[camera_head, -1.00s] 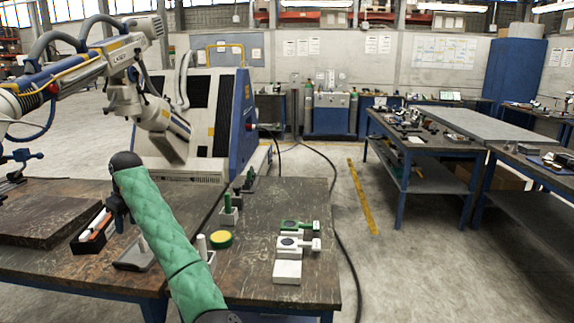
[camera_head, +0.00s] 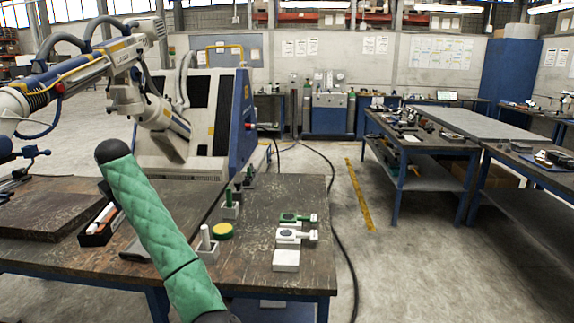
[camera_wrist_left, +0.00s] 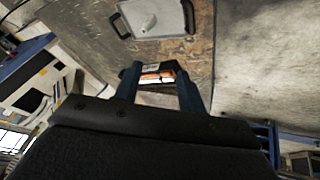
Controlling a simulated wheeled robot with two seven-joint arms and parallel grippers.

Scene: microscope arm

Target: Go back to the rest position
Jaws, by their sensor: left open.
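My left arm, in a green quilted sleeve (camera_head: 160,230), reaches up from the bottom of the head view over the left part of the workbench. Its gripper is mostly hidden behind the sleeve there. In the left wrist view the left gripper (camera_wrist_left: 159,80) shows two blue fingers spread apart, with nothing held between them. A dark box with orange and white items (camera_wrist_left: 157,74) is seen beyond the fingertips, apart from them. My right gripper is in no view.
The workbench (camera_head: 255,245) carries the dark pen box (camera_head: 100,225), a yellow-topped disc (camera_head: 222,230), white-and-green parts (camera_head: 290,236) and a white block (camera_head: 286,260). A blue-white machine (camera_head: 200,110) stands behind.

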